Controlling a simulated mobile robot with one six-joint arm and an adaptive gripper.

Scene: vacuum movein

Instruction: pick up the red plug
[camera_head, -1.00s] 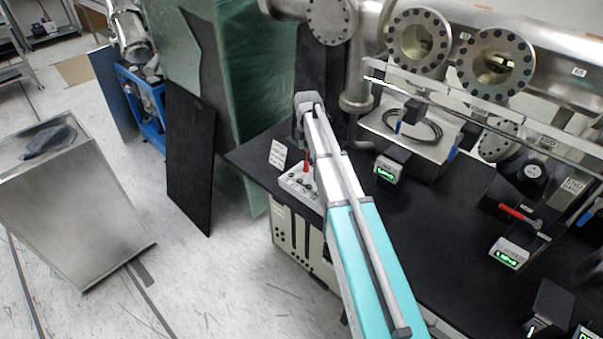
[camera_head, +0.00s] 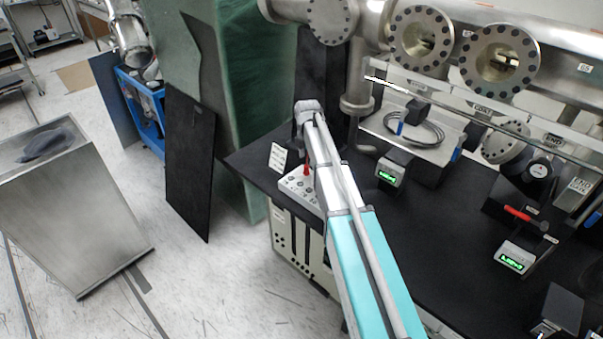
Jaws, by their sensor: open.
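The red plug (camera_head: 306,168) is a small, slim red piece. It stands upright at the edge of a pale panel (camera_head: 298,188) with several small dark sockets, on the left part of the black bench. My arm reaches up from the bottom of the view, and its grey end joint shows above and behind the plug. The arm passes just right of the plug and covers part of the panel. My gripper's fingers cannot be made out; they are out of sight.
The black bench (camera_head: 440,235) holds a small box with a green display (camera_head: 391,172), another display (camera_head: 514,259) and a red-handled tool (camera_head: 519,213). Metal pipework with flanges (camera_head: 499,60) runs behind. A black board (camera_head: 189,160) leans at left, with open floor in front.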

